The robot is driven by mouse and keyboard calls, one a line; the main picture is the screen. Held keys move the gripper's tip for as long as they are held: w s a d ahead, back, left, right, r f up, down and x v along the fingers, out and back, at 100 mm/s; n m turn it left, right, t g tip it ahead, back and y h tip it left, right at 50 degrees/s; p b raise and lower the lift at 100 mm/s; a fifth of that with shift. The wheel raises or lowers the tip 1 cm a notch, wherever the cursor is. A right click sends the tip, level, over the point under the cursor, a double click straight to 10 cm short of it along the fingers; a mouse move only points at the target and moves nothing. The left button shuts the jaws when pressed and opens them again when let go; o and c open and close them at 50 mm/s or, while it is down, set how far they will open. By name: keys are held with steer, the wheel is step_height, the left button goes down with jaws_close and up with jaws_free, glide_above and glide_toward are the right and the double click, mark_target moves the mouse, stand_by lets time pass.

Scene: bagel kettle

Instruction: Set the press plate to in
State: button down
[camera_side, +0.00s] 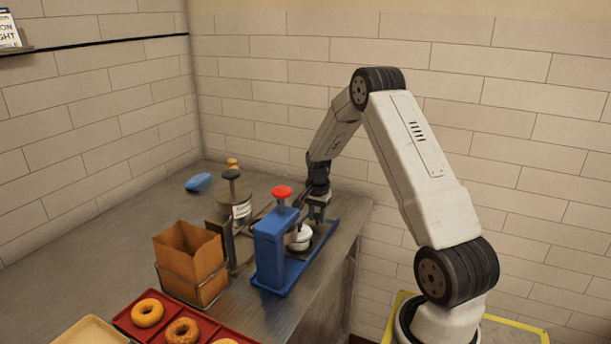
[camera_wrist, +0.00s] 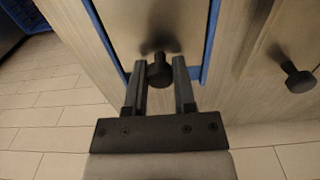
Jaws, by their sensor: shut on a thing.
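The blue press (camera_side: 270,255) stands near the counter's right edge, with a red-topped knob (camera_side: 282,192) above it and a long blue base. My gripper (camera_side: 317,212) points down at the far end of that base. In the wrist view, a smooth metal plate (camera_wrist: 155,20), which looks like the press plate, lies between blue rails. A dark round knob (camera_wrist: 159,72) sits at the plate's near edge. My gripper (camera_wrist: 160,85) is shut on this knob, one finger on each side. In the side view the plate is mostly hidden by the press and a white rounded item (camera_side: 300,238).
A red tray (camera_side: 215,325) with bagels is at the front. A blue item (camera_side: 198,182) lies farther back. A second dark knob (camera_wrist: 298,80) shows at right.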

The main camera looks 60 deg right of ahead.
steer(key=shift+a, duration=0.55)
steer(key=shift+c, duration=2.3)
jaws_free()
steer(key=shift+r, duration=0.1)
steer(key=shift+r, duration=3.85)
